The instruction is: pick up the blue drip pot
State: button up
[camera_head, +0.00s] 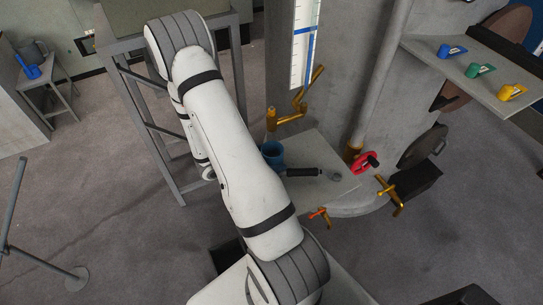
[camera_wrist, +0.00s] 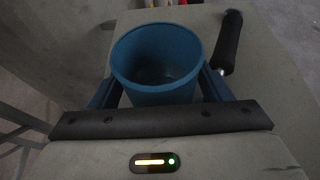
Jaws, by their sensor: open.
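A blue drip pot (camera_wrist: 155,64), round and open at the top, stands upright on the grey counter (camera_wrist: 270,75) in the wrist view. In the head view the blue pot (camera_head: 272,154) shows just right of my arm, which hides part of it. My gripper (camera_wrist: 160,78) is open, with one dark blue finger on each side of the pot's lower part. I cannot tell whether the fingers touch it. The gripper is hidden behind my arm in the head view.
A black-handled tool (camera_head: 305,172) lies right of the pot, its handle (camera_wrist: 228,42) close to the right finger.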

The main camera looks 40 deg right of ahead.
jog(key=shift+c, duration=0.3)
jog(key=c, duration=0.8)
